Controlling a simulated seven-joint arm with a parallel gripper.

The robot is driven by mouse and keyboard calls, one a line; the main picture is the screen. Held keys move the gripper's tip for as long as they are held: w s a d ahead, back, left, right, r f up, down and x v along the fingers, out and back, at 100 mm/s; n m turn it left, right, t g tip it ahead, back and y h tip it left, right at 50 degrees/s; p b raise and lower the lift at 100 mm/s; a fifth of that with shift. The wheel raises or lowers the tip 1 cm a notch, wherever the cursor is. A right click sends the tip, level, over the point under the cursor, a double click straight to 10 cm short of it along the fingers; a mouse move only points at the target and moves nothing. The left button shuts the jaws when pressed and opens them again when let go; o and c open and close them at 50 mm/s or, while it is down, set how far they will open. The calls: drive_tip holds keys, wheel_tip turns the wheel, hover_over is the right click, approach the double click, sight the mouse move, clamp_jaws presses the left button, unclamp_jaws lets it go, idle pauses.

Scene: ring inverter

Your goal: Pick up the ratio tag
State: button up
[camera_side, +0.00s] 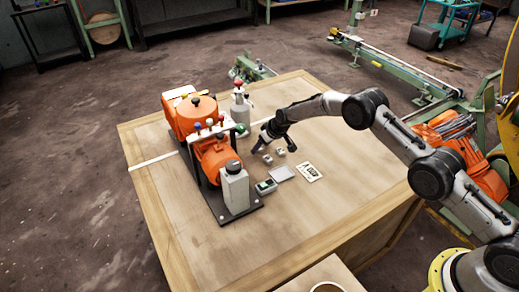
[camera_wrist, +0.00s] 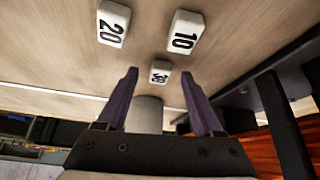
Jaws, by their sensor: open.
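Three white number tags lie on the wooden table in the wrist view: one reading 20 (camera_wrist: 113,24), one reading 10 (camera_wrist: 185,32) and a smaller-looking one that seems to read 30 (camera_wrist: 159,72). I cannot tell which is the ratio tag. In the wrist view the farther tag appears between the fingertips, without visible contact.
The orange machine (camera_side: 214,158) on its dark base stands left of my gripper, with a grey post (camera_side: 234,188) in front and another (camera_side: 240,108) behind.

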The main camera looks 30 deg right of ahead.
drive_tip(key=shift+f, duration=0.1)
clamp_jaws()
idle(0.3)
